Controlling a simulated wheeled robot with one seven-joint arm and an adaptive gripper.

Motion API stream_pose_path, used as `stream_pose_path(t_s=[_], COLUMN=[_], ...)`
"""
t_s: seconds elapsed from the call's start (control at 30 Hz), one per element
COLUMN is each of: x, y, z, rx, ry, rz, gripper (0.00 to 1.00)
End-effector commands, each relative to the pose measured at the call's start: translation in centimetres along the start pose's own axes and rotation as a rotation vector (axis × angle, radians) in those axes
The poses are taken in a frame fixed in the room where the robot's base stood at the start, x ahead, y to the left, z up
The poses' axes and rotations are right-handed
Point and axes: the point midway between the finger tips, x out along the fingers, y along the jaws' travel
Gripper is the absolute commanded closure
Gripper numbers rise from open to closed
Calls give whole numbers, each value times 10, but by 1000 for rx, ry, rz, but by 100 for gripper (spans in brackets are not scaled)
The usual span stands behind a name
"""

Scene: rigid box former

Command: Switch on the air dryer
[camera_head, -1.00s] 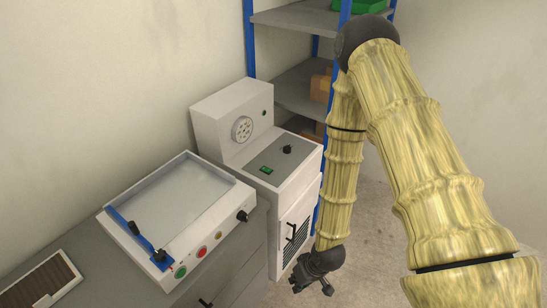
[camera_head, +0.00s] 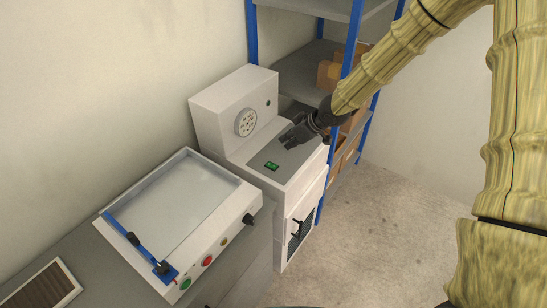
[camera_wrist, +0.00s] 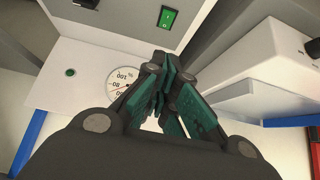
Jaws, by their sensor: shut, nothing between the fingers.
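A white cabinet machine (camera_head: 205,110), which seems to be the air dryer, stands against the wall. Its upright part bears a round gauge (camera_head: 246,122) and a small green lamp (camera_head: 268,103). A green rocker switch (camera_head: 272,166) is set in its grey top panel. The switch also shows at the top of the wrist view (camera_wrist: 167,17); which way it is tipped I cannot tell. My gripper (camera_head: 285,143) is shut and empty over the panel, behind the switch and apart from it in the picture. It hides the panel's black knob in the head view.
A white tray-topped unit (camera_head: 235,207) with a blue lever and several buttons stands at the left. A blue-posted shelf (camera_head: 252,45) with cardboard boxes (camera_head: 328,75) is close behind my gripper. The floor at right is clear.

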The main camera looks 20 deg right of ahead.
Motion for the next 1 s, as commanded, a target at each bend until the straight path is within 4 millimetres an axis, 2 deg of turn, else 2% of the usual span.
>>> stream_pose_path(t_s=[0.17, 0.37, 1.0], x=[-1, 8, 82], y=[1, 1, -1], z=[2, 1, -1], rx=[4, 2, 0], ry=[0, -2, -2], rz=[2, 2, -2], gripper=[100, 100, 100])
